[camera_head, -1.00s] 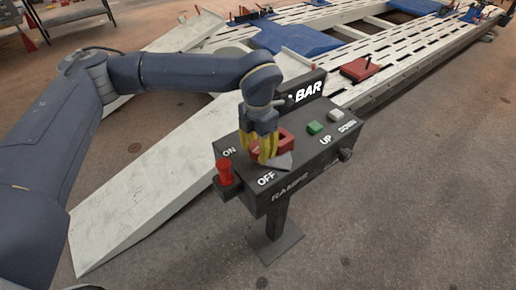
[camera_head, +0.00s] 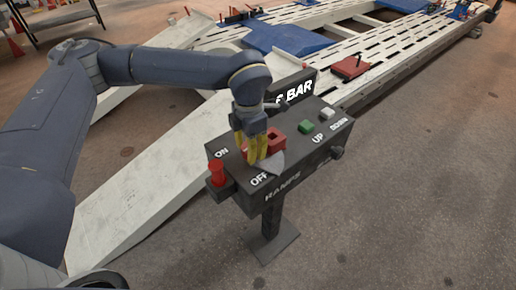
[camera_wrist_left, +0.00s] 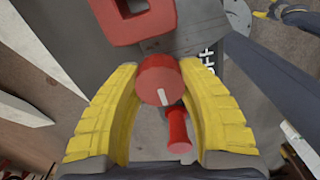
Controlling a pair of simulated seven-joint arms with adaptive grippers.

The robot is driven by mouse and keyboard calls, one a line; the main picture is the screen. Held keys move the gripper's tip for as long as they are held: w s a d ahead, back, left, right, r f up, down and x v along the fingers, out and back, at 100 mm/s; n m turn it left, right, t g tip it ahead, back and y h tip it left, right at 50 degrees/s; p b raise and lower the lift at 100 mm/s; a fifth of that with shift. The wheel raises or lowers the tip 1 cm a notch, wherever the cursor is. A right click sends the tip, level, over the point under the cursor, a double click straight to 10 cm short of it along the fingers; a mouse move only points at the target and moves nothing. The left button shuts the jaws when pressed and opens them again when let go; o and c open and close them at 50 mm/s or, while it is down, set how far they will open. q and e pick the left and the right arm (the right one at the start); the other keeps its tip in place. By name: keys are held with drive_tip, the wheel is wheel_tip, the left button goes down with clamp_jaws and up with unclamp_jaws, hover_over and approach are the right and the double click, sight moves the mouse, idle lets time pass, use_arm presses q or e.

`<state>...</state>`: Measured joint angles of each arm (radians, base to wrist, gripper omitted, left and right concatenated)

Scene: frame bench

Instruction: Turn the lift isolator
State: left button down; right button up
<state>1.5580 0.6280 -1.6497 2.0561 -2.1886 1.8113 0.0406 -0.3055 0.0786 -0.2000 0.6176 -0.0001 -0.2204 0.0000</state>
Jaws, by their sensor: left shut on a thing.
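The isolator knob (camera_wrist_left: 158,80) is a round red knob with a white mark, on the grey top of the control box (camera_head: 300,168), between the ON and OFF labels. My left gripper (camera_head: 260,150) points down over it, shut on the knob. Its yellow fingers (camera_wrist_left: 160,85) stand on both sides of the knob in the left wrist view and hide it in the head view. Yellow fingers of my right gripper (camera_wrist_left: 265,14) show at the top right of the wrist view, too cut off to judge.
A red square block with a hole (camera_head: 277,137) sits just beyond the knob. A red plunger (camera_head: 216,173) stands at the box's left end. Green (camera_head: 306,127) and white (camera_head: 327,113) buttons lie to the right. Ramps (camera_head: 130,195) stand behind the box.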

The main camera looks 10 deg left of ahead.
use_arm(q)
drive_tip(key=c, duration=0.7)
unclamp_jaws()
wheel_tip(320, 180, up, 12)
idle(0.5)
